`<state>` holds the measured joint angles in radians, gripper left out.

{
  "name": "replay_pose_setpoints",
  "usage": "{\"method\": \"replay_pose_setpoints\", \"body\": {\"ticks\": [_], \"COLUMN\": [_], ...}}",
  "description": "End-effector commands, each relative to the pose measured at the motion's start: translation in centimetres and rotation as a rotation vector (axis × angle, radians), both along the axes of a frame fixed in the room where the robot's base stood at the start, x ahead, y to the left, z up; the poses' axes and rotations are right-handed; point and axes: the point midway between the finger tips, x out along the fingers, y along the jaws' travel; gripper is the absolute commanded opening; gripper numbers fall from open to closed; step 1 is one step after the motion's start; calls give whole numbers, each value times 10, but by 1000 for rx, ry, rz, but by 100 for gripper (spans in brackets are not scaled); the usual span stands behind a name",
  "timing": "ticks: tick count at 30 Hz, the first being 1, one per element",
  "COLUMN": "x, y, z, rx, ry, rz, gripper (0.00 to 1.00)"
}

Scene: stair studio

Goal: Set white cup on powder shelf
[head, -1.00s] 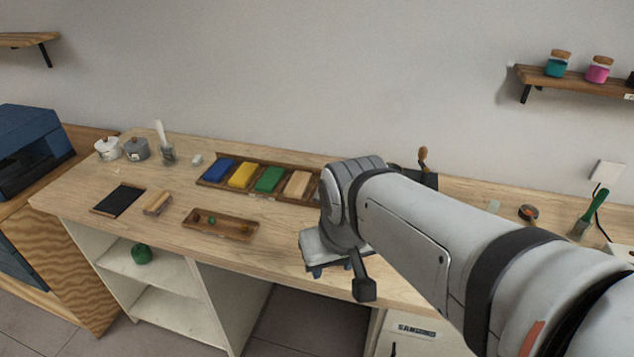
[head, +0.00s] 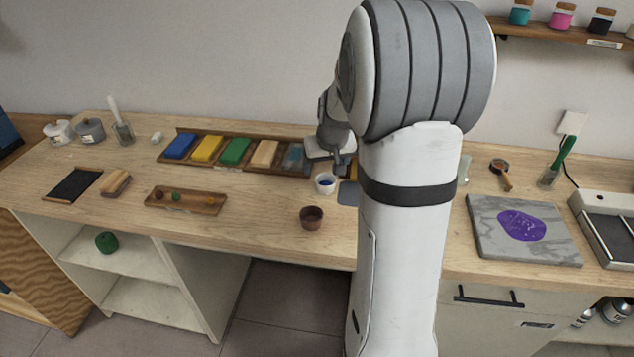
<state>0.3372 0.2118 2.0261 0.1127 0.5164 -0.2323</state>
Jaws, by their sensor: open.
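My gripper (head: 335,160) is just above and behind the cup, partly hidden by my arm. It is open, and I cannot tell if its fingers touch the cup. The powder shelf (head: 513,32) is a wooden wall shelf at the upper right. It carries several corked jars, with teal (head: 520,12), pink (head: 562,15) and black (head: 601,20) contents.
A brown cup (head: 312,218) stands in front of the white cup. A rack of coloured blocks (head: 207,150) and a small tray (head: 186,200) lie to the left. A grey slab with a purple patch (head: 522,228) and a dark-topped device (head: 610,235) are on the right.

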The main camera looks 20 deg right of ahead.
Motion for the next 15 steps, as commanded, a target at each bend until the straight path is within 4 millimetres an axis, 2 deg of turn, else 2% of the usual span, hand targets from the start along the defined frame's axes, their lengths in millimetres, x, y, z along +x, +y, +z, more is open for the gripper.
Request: {"method": "replay_pose_setpoints", "body": {"ticks": [15], "x": [15], "y": [-9], "z": [-63], "rx": [1], "ry": [3], "rz": [0], "gripper": [75]}}
